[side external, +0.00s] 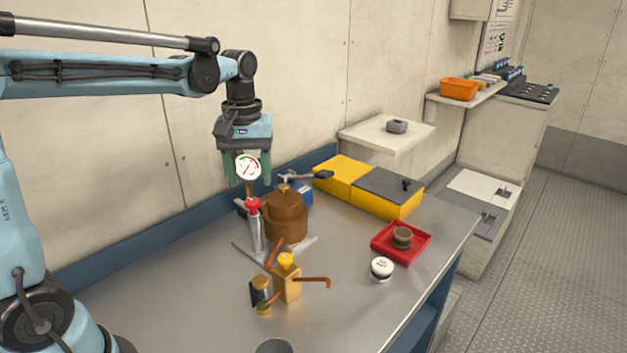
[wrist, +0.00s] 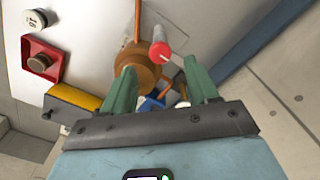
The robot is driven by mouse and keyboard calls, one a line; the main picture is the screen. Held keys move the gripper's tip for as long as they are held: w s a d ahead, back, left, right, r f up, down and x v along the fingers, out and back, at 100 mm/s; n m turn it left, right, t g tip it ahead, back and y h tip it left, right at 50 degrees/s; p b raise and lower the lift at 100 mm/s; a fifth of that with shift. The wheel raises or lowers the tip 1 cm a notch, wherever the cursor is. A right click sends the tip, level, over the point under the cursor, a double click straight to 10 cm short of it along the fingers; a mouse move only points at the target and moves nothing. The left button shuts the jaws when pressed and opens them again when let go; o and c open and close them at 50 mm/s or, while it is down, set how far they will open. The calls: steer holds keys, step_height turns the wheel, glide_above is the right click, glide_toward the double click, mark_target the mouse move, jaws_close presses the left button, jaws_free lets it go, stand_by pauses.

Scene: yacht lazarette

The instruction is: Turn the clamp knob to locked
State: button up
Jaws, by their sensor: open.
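A red knob (side external: 252,204) tops a silver cylinder beside a brown round housing (side external: 286,216) on the bench. It also shows in the wrist view (wrist: 160,51), near the line between my fingertips. I see no lock marking on it and cannot tell for sure that it is the clamp knob. A yellow knob (side external: 286,259) sits on a yellow block with copper pipes in front. My gripper (side external: 247,178) is open and empty, pointing down above the red knob and housing. In the wrist view its green fingers (wrist: 160,65) stand apart, partly covering the housing.
A round gauge (side external: 248,167) stands in front of my fingers in the side view. Yellow boxes (side external: 345,174), a red tray (side external: 388,252) with a brown round part, and a white-topped jar (side external: 382,267) lie to the right. The bench's left front (side external: 180,290) is clear.

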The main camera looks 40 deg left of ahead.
mark_target(252, 200)
steer(key=shift+f, duration=2.55)
steer(key=c, duration=1)
steer(key=shift+c, duration=0.2)
